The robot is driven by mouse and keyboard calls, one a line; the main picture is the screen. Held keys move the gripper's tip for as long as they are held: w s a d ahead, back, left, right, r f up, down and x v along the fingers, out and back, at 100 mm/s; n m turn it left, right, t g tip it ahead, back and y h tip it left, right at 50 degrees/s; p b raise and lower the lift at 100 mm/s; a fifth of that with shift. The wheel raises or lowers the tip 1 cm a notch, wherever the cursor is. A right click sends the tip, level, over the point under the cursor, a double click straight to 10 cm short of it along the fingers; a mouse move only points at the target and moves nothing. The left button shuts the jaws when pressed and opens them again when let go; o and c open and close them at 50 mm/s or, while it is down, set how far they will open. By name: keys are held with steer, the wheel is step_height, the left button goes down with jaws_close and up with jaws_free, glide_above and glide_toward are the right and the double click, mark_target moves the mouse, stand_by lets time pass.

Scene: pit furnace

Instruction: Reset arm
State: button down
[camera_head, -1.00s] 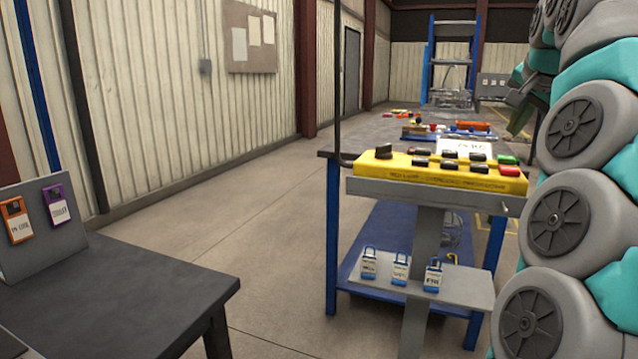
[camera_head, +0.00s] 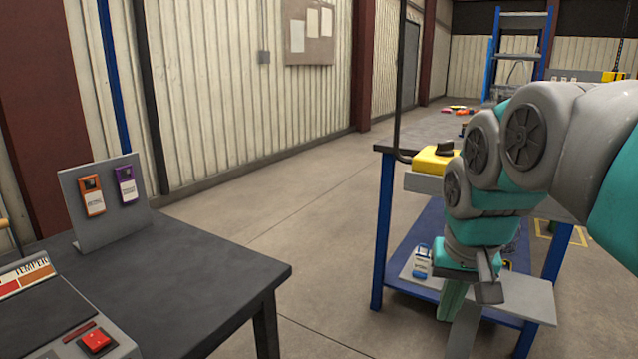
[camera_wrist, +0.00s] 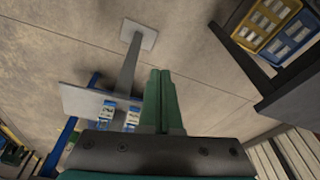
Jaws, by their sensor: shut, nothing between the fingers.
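My arm covers most of the yellow control box (camera_head: 432,158).
A dark table (camera_head: 190,270) stands at the left with a grey panel (camera_head: 105,225) holding an orange tag (camera_head: 92,196) and a purple tag (camera_head: 126,185). A red button (camera_head: 97,341) is at its front. The floor (camera_head: 300,215) between table and workbench is clear.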

steer(key=s+a+f+n+g, duration=0.1)
steer(key=s+a+f+g, duration=0.1)
steer(key=s+f, duration=0.6)
steer(key=s+a+f+n+g, duration=0.1)
steer(key=s+a+f+g, duration=0.1)
steer(key=s+f, duration=0.6)
steer(key=s, duration=0.5)
steer(key=shift+a+f+n, duration=0.15)
steer(key=shift+a+n, duration=0.05)
steer(key=shift+n, duration=0.2)
steer(key=shift+w, duration=0.1)
